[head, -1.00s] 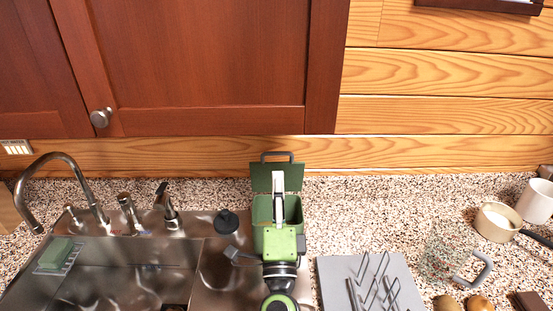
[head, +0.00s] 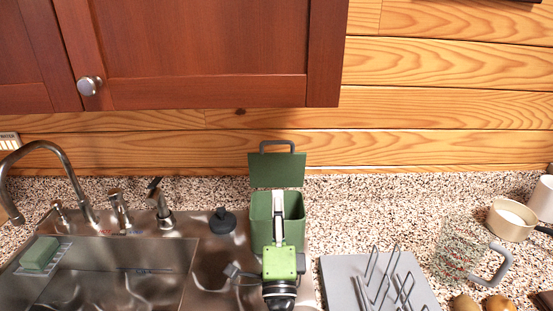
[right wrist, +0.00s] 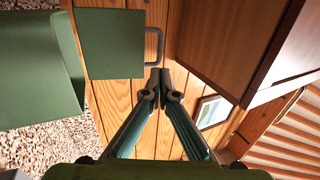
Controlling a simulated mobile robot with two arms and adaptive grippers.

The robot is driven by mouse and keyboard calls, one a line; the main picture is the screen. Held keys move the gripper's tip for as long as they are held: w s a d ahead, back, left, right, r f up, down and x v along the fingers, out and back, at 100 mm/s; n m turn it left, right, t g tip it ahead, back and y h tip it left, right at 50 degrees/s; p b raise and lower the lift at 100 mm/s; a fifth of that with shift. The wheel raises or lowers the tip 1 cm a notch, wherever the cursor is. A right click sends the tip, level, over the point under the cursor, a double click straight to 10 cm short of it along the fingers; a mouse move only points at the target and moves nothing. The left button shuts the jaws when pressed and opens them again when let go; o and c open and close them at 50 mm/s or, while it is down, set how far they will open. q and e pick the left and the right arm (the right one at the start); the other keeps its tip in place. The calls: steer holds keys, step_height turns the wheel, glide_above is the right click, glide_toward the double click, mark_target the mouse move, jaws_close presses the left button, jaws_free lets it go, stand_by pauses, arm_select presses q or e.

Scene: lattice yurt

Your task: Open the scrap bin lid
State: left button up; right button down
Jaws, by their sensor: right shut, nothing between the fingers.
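The green scrap bin (head: 293,207) stands on the counter at the sink's right edge. Its lid (head: 277,171) is raised upright at the back, with the grey handle (head: 278,145) at the top. The bin body (right wrist: 35,60) also shows at left in the right wrist view, with the lid (right wrist: 110,42) beside it and the handle (right wrist: 154,45) on its edge. My right gripper (head: 278,194) is over the bin, its tips in front of the lid's lower part. Its fingers (right wrist: 160,75) are shut and empty, apart from the handle. My left gripper is out of view.
The sink (head: 140,285) and faucet (head: 62,160) lie to the left, with a black stopper (head: 222,221) near the bin. A grey rack (head: 338,280) stands close on the right. A cupboard (head: 200,55) hangs above and a plank wall is behind.

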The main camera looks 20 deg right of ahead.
steer(key=p, duration=0.2)
glide_toward(277, 154)
steer(key=w+r, duration=0.4)
steer(key=r, duration=0.2)
steer(key=shift+w+d+r, duration=0.1)
steer(key=shift+w+d, duration=0.55)
steer(key=shift+w, duration=0.1)
